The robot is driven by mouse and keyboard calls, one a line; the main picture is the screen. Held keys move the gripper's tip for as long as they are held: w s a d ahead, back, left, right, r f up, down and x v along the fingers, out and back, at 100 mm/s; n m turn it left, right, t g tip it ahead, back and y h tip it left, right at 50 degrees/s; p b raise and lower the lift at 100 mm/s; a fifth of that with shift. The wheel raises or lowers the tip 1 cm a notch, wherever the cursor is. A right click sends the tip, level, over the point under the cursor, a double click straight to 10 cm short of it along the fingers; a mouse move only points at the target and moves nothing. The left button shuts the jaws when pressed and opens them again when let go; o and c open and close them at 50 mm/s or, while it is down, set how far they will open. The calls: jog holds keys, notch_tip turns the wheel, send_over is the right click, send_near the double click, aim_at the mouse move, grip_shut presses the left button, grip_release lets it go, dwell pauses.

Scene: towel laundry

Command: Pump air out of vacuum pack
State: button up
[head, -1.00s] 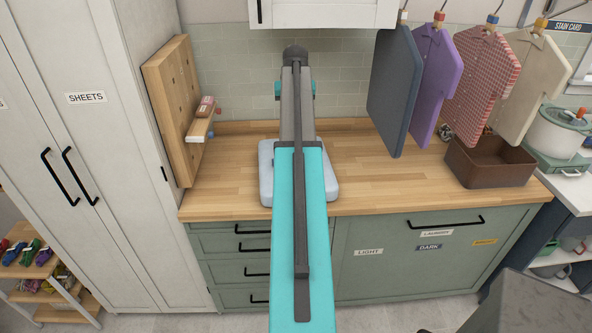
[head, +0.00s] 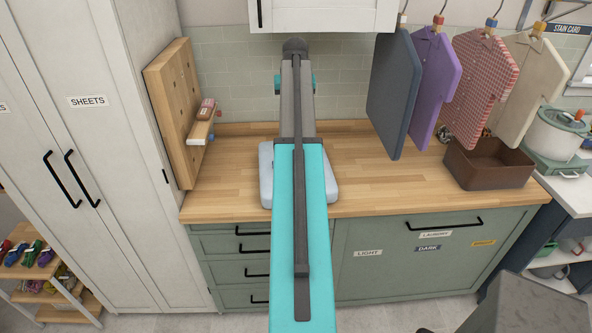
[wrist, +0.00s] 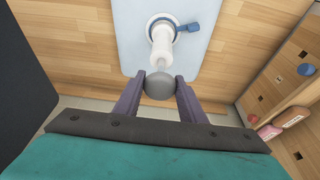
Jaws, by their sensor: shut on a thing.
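The vacuum pack (wrist: 130,35) is a pale blue, flat, rounded slab on the wooden counter. It also shows in the head view (head: 265,185), partly hidden behind my arm. A white pump (wrist: 162,47) stands on it in the wrist view, with a blue ring at its base and a blue lever (wrist: 190,27) pointing right. The pump's top is a round grey knob (wrist: 159,88). My gripper (wrist: 160,78) has its two purple fingers shut on this knob, one on each side. In the head view my arm hides the gripper and pump.
A pegboard with a small shelf (head: 201,130) stands left of the pack. Hanging garments, including a dark panel (head: 395,95), and a brown bin (head: 488,165) are to the right. A white wall cabinet (head: 325,15) hangs above. The counter (head: 365,190) is clear right of the pack.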

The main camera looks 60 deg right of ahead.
jog(key=shift+r, duration=0.65)
dwell(0.3)
jog(key=o, duration=0.9)
jog(key=shift+r, duration=0.15)
jog(key=shift+r, duration=3.4)
